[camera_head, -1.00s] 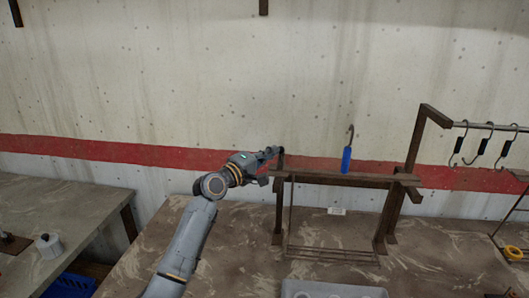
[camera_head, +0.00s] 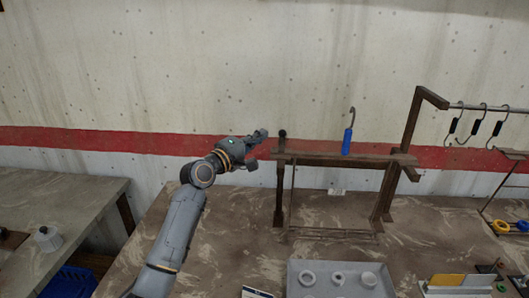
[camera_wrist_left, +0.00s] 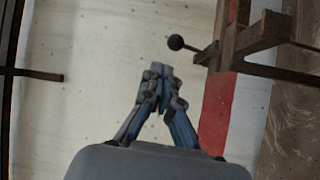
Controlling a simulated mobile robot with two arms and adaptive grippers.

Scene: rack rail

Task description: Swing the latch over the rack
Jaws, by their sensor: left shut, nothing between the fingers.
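The dark wooden rack (camera_head: 320,158) stands on the middle table, with its top rail running left to right. At its left end a dark upright piece with a black ball knob (camera_head: 282,134) rises above the rail; it looks like the latch. The knob also shows in the left wrist view (camera_wrist_left: 176,42), on a short rod beside the rack wood (camera_wrist_left: 262,36). My left gripper (camera_head: 264,133) is just left of the knob, at about its height, with a small gap. In the wrist view its fingertips (camera_wrist_left: 158,70) are together and empty. My right gripper is out of view.
A blue-handled hook (camera_head: 347,140) stands upright at the rail. Several black-handled hooks (camera_head: 475,128) hang on a bar to the right. A grey tray with white round parts (camera_head: 338,278) lies in front of the rack. The wall is close behind.

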